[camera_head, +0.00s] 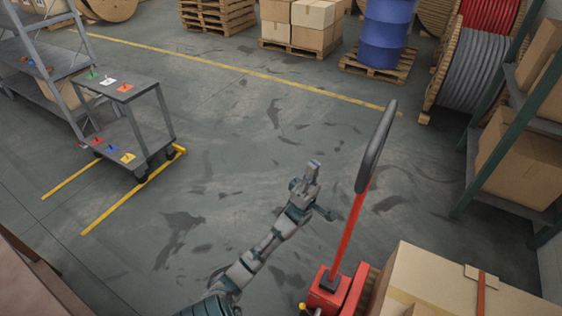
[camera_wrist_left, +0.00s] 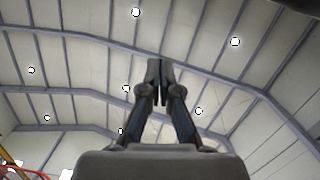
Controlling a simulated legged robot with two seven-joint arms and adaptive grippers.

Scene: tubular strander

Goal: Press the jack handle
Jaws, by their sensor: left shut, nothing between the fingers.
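The jack handle is a black loop grip (camera_head: 376,150) on a red shaft (camera_head: 349,232), standing up and leaning slightly right in the head view. It rises from the red pallet jack (camera_head: 333,290) at the bottom. My left gripper (camera_head: 314,167) is to the left of the grip, apart from it in the picture. Its fingers are shut and empty. In the left wrist view the shut fingers (camera_wrist_left: 158,72) point up against the ceiling, and the jack handle's grip is not clearly seen there. My right gripper is not in view.
A cardboard box (camera_head: 450,285) sits beside the jack at lower right. A green-framed shelf (camera_head: 490,150) holds boxes at right. A grey cart (camera_head: 130,120) stands at left. A blue barrel (camera_head: 385,35) and cable reels (camera_head: 470,70) are at the back. The middle floor is clear.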

